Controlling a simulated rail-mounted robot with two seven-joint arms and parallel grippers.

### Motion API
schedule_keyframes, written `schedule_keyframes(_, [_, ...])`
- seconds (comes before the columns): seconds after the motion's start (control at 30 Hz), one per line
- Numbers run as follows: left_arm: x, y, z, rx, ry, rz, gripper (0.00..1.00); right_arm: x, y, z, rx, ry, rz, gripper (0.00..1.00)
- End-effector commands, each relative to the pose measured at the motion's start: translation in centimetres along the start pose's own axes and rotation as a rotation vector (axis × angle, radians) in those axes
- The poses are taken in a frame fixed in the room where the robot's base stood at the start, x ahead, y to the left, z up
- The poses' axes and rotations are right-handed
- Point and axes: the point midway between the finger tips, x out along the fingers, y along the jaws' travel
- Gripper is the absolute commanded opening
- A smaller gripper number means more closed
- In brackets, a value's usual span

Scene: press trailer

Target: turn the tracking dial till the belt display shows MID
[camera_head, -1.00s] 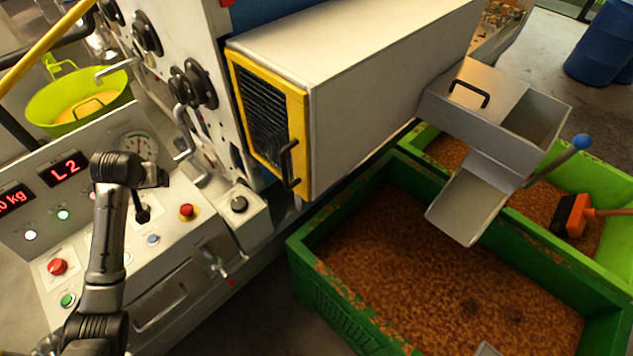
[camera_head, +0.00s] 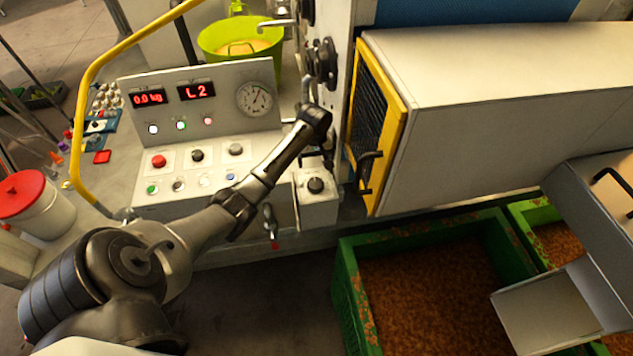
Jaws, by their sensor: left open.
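The belt display (camera_head: 197,90) shows L2 in red digits on the sloped grey console. A black round knob (camera_head: 316,185) sits on a small pale box at the console's right end; I cannot tell from the picture whether it is the tracking dial. My left arm reaches across the console from the lower left. My left gripper (camera_head: 322,152) is open, just above the box knob and pointing down, its fingers mostly hidden. My right gripper is not in view.
A second display (camera_head: 149,98) reads 0.0 kg, and a round gauge (camera_head: 255,99) is at right. A red button (camera_head: 159,161) is on the panel. The yellow-framed guard (camera_head: 385,130) stands close right of my wrist. A green crate (camera_head: 350,290) is below.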

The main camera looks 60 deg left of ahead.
Motion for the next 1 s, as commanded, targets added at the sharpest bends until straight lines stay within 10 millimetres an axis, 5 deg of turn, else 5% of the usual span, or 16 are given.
schedule_keyframes(0.5, [9.3, -0.1, 0.1, 0.003, -0.001, -0.002, 0.88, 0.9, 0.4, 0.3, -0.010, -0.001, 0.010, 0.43])
schedule_keyframes(1.0, [12.3, 0.0, 0.0, 0.005, 0.001, -0.001, 0.88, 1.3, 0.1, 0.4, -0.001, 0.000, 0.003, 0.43])
